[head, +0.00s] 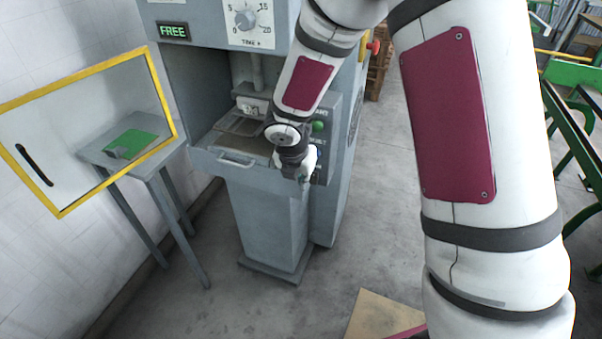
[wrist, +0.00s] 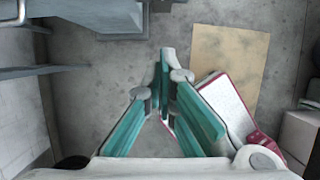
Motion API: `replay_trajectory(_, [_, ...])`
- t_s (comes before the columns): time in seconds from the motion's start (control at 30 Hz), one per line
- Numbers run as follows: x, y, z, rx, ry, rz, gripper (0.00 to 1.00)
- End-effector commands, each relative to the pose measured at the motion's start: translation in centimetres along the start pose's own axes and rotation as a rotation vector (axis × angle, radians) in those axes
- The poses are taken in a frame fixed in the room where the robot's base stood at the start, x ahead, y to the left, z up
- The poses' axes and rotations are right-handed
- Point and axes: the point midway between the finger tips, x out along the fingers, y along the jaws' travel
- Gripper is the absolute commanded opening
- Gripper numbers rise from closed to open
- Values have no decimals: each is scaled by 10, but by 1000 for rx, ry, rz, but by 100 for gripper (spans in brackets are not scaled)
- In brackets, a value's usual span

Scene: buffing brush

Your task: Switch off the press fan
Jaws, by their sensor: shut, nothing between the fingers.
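The grey press (head: 265,210) stands in the middle of the head view. Its side control panel (head: 330,112) carries a green button (head: 318,126) and labels partly hidden by my arm. I cannot make out which control is the fan switch. My gripper (head: 304,178) is in front of the lower part of this panel, pointing downward, and covers part of it. Whether it touches the panel cannot be told. In the wrist view the teal-padded fingers (wrist: 168,62) meet at their tips, with nothing between them, above the floor.
A yellow-framed clear guard (head: 85,130) stands open at the left, before a small table (head: 100,152) with a green pad. The press shows a "FREE" display (head: 173,31), a dial (head: 246,18) and a red knob (head: 374,47). A tan board (wrist: 228,65) lies on the floor.

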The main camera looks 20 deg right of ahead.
Motion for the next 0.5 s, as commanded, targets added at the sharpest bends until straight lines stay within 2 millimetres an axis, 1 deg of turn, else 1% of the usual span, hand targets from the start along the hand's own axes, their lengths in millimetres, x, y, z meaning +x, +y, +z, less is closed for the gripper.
replay_trajectory(0.03, [12,0,-1,-3,2,-3,0])
replay_trajectory(0.1, [25,0,-1,-2,2,-2,0])
replay_trajectory(0.27, [53,0,-1,-2,1,-3,0])
replay_trajectory(0.4, [68,-1,15,4,0,-1,0])
replay_trajectory(0.5, [74,0,22,2,0,0,0])
